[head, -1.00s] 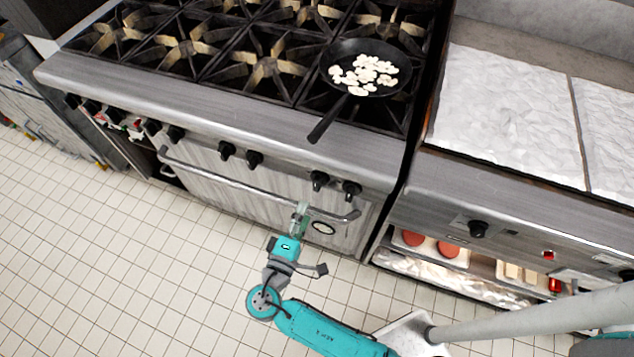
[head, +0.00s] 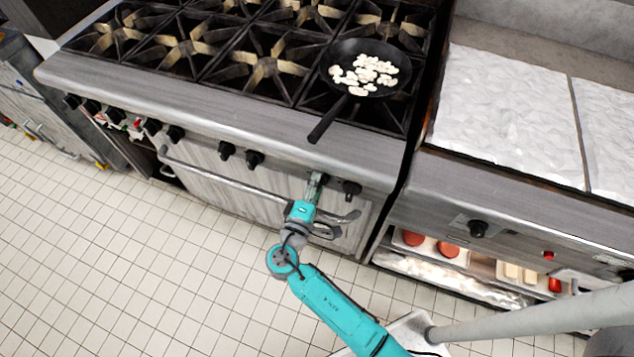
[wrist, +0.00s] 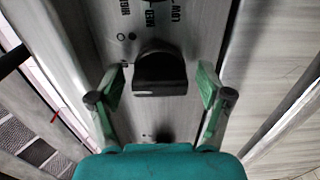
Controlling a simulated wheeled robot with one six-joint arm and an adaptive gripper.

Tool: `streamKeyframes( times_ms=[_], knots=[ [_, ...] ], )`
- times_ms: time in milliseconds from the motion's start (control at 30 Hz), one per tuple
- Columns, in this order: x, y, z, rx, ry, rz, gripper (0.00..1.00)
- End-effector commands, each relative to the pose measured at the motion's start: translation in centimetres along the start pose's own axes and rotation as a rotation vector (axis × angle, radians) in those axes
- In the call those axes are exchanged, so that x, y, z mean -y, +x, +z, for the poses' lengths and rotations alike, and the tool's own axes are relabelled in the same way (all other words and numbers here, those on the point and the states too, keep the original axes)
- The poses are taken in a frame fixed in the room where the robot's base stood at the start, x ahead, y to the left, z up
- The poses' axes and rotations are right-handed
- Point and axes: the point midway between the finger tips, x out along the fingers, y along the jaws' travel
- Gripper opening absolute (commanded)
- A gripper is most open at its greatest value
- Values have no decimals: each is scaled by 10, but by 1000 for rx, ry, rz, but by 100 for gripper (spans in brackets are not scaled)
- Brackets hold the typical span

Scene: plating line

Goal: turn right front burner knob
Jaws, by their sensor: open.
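A black knob (wrist: 160,72) on the stove's metal front panel sits between the two spread fingers of my gripper (wrist: 159,84) in the wrist view. There is a gap on each side of it, and whether the fingertips reach around it is unclear. In the head view my gripper (head: 315,184) is open at the left knob of the right-hand pair, largely covering that knob. The other knob of the pair (head: 351,188) is in plain view just to the right. Printed heat labels (wrist: 150,14) show beside the knob in the wrist view.
A black pan (head: 345,62) with pale pieces (head: 368,75) rests on the right front burner, its handle over the front edge. The oven's bar handle (head: 225,187) runs below the knobs. More knobs (head: 240,153) are to the left. Tiled floor (head: 130,250) is clear.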

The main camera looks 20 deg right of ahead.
Motion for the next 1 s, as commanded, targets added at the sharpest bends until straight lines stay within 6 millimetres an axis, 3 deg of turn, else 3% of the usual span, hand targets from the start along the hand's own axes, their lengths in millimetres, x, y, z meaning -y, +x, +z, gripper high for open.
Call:
streamKeyframes(
  times_ms=[67, 300, 667, 1000],
  knots=[
    [0, 0, 0, 0, 0, 0, 78],
    [0, 0, 0, 0, 0, 0, 19],
    [0, 0, 0, 0, -50, 0, 19],
    [0, 0, 0, 1, -284, -1, 19]
  ],
)
